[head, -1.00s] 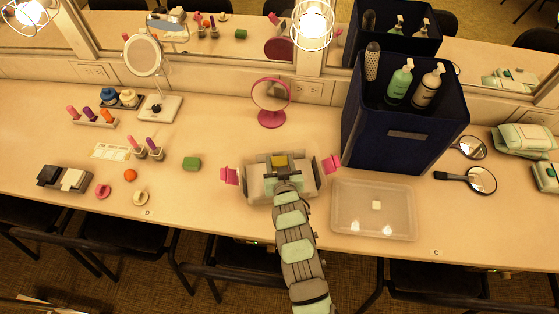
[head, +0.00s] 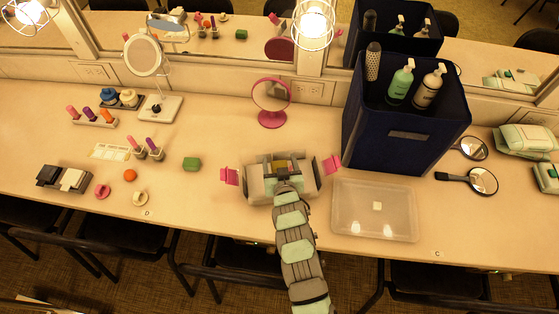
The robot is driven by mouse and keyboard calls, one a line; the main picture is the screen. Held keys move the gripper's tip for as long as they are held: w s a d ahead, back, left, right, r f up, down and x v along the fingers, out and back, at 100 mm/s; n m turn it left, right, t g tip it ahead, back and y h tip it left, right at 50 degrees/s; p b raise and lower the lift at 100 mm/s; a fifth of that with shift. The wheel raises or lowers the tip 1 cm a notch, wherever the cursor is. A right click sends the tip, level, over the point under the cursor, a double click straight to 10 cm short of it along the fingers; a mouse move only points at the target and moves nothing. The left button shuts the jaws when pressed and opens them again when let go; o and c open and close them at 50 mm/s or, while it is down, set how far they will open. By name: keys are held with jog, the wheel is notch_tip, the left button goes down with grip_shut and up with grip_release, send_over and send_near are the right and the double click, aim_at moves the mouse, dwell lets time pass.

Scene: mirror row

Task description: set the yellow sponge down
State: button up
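My gripper (head: 281,170) is over the middle of the counter, its two pink fingertips wide apart to the left and right. It is open. A small yellow patch, which looks like the yellow sponge (head: 281,165), shows at the grey gripper body between the fingers. Neither pink fingertip touches it. Most of it is hidden by the gripper, and I cannot tell whether it rests on the counter (head: 225,130).
A clear tray (head: 347,225) holding a small white piece lies right of my gripper. A navy bin (head: 385,140) with bottles stands behind the tray. A pink round mirror (head: 271,118) stands behind my gripper.

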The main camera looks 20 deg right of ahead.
jog(key=shift+s+f, duration=0.25)
jog(key=shift+f, duration=0.4)
jog(key=shift+r, duration=0.25)
jog(key=v, duration=0.4)
jog(key=r+v, duration=0.1)
jog(key=v, duration=0.7)
jog(key=shift+w+r, duration=0.1)
jog(key=shift+r, duration=0.2)
